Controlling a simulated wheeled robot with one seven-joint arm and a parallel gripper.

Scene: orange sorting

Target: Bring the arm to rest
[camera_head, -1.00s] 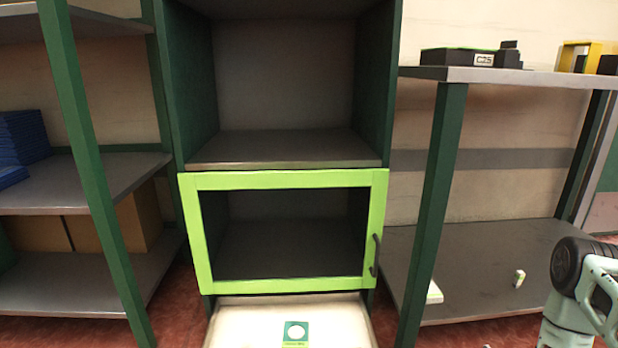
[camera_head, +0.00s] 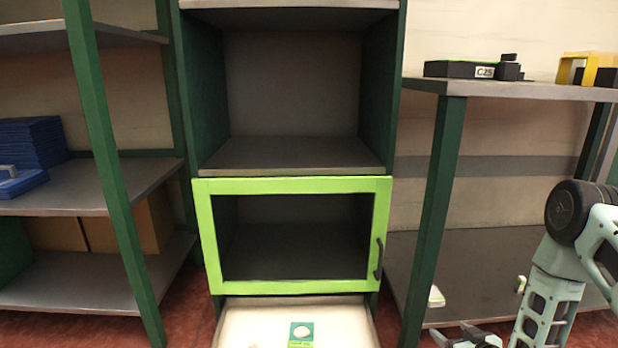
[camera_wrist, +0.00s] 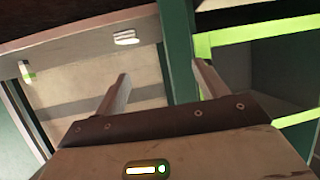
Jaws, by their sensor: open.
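My gripper (camera_head: 466,338) shows at the bottom edge of the head view, right of the open drawer, partly cut off by the frame. In the wrist view its two fingers (camera_wrist: 161,78) stand wide apart with nothing between them. My arm comes in from the right side of the head view, in front of the right shelf unit. The gripper looks clear of the furniture in the head view.
The cabinet's green-framed door (camera_head: 293,187) looks closed. Below it a pale drawer (camera_head: 250,325) is pulled out, holding a green-and-white item (camera_head: 301,334). Shelf units stand left (camera_head: 90,188) and right (camera_head: 470,250). Blue trays (camera_head: 32,145) lie at left.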

